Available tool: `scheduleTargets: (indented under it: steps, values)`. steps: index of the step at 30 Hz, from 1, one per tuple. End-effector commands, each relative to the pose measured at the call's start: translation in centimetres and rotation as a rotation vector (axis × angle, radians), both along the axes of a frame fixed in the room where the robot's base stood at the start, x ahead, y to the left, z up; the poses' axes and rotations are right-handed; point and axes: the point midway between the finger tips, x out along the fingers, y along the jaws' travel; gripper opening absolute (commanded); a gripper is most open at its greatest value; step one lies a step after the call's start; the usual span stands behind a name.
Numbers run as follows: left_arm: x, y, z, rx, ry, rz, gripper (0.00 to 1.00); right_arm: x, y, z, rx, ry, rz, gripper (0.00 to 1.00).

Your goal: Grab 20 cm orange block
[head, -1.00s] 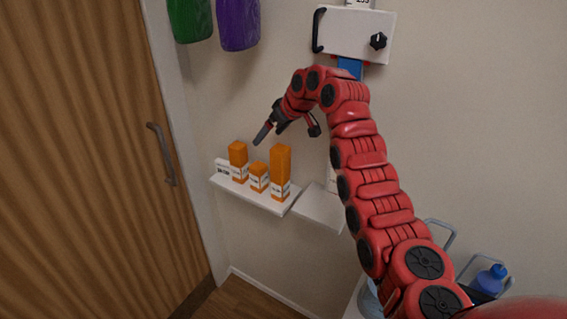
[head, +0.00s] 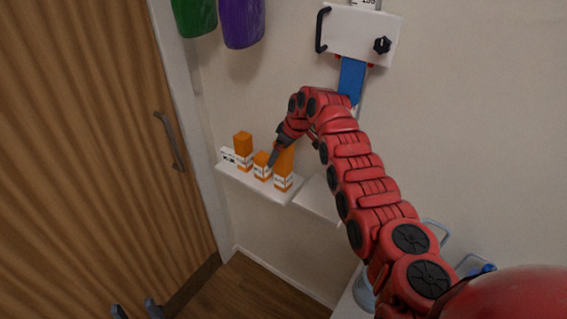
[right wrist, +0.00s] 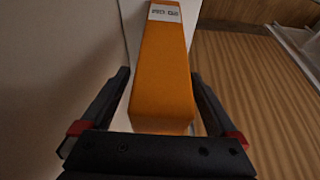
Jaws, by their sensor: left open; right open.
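Three orange blocks with white labels stand on a white wall shelf (head: 232,175) in the head view. The tallest block (head: 284,168) is at the right end, its upper part partly hidden by my right gripper (head: 277,157). A short block (head: 262,166) is in the middle and a medium block (head: 243,147) at the left. In the right wrist view an orange block (right wrist: 163,75) lies between the open fingers of my right gripper (right wrist: 161,78), with gaps at the sides. My left gripper (head: 137,310) shows only its open tips at the bottom edge.
A wooden door (head: 80,150) with a grey handle is at the left. A white ledge (head: 318,198) adjoins the shelf at right. Green (head: 195,15) and purple (head: 242,22) things hang above. A white box with a black knob (head: 360,35) is on the wall.

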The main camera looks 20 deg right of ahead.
Motion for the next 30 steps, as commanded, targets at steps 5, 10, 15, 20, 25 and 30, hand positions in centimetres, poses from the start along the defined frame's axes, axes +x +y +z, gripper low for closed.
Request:
scheduleTargets:
  steps: [5, 10, 15, 20, 25, 30]
  values:
    - [0.00, 0.00, -0.05, 0.000, 0.000, 0.000, 0.50, 0.02, -0.02, -0.07, 0.000, -0.001, -0.001, 0.95]
    - [0.00, 0.00, -0.06, 0.000, 0.000, 0.000, 0.50, 0.02, -0.04, -0.07, 0.000, -0.001, -0.001, 0.64]
    - [0.00, 0.00, -0.05, 0.000, 0.000, 0.000, 0.50, 0.02, -0.04, -0.07, 0.000, -0.001, -0.002, 0.34]
    - [0.00, 0.00, -0.05, 0.000, 0.000, 0.000, 0.50, 0.03, -0.03, -0.04, 0.000, -0.001, -0.002, 0.05]
    - [0.00, 0.00, -0.04, 0.000, 0.000, 0.000, 0.50, 0.04, -0.03, -0.03, 0.000, -0.001, -0.002, 0.00]
    - [0.00, 0.00, -0.03, 0.000, 0.000, 0.000, 0.50, 0.05, -0.03, 0.02, 0.001, -0.002, -0.001, 0.00]
